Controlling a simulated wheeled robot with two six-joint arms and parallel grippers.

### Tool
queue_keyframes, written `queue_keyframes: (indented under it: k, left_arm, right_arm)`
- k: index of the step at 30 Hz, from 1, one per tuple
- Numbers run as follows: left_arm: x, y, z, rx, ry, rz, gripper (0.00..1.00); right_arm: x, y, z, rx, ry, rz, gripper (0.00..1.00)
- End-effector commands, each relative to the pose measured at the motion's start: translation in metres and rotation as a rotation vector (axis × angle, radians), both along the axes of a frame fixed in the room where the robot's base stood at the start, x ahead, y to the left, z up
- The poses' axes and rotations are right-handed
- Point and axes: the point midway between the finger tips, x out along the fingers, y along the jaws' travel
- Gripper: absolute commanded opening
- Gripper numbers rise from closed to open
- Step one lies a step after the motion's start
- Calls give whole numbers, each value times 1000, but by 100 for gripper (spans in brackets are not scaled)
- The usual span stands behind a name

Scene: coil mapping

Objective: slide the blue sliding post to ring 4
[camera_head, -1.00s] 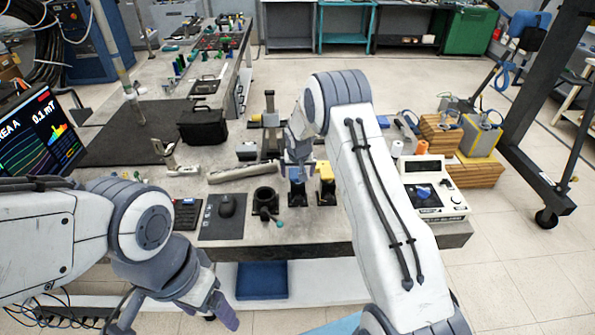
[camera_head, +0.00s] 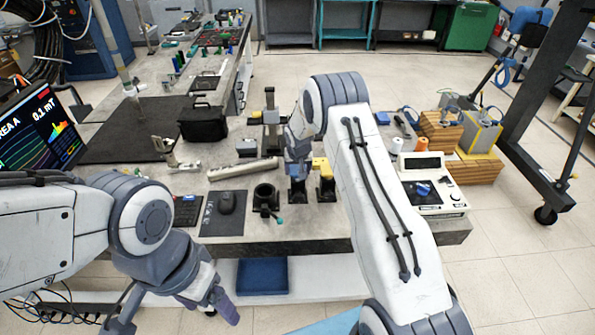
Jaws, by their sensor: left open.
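A small blue part (camera_head: 298,172) shows right under my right gripper, above a dark base on the workbench. It looks like the blue sliding post, but the gripper hides much of it. My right gripper (camera_head: 298,152) comes down at the bench centre. Its fingers overlap the blue part, and I cannot tell whether they are shut on it. A yellow-topped piece (camera_head: 321,165) on a dark base stands just to the right. No ring numbers are readable, so I cannot pick out ring 4. My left gripper (camera_head: 226,302) is open and empty, low in front of the bench's front edge.
A white meter box (camera_head: 432,184) and wooden blocks (camera_head: 478,173) are at the right.

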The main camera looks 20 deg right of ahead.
Motion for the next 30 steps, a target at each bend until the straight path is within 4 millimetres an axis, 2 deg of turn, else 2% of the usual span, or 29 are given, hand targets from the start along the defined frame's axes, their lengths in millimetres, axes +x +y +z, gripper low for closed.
queue_keyframes:
  k: [1, 5, 14, 15, 16, 25, 30]
  left_arm:
    - [0, 0, 4, 0, 0, 0, 78]
    - [0, 0, 9, 0, 0, 0, 78]
    - [0, 0, 8, 0, 0, 1, 78]
    - [0, 0, 8, 0, 0, 1, 78]
    - [0, 0, 8, 0, 0, 1, 78]
    - [0, 0, 7, 0, 0, 0, 78]
    - [0, 0, -2, 0, 0, 0, 78]
  right_arm:
    - [1, 0, 13, 0, -4, -2, 0]
    - [1, 0, 34, -1, -4, -1, 0]
    - [0, 0, 35, -1, -2, 0, 0]
    - [0, 0, 35, -1, -2, 0, 88]
    - [0, 0, 35, -1, -2, 0, 99]
    - [0, 0, 37, 0, -2, 0, 100]
    - [-7, 2, 55, 0, -5, -1, 100]
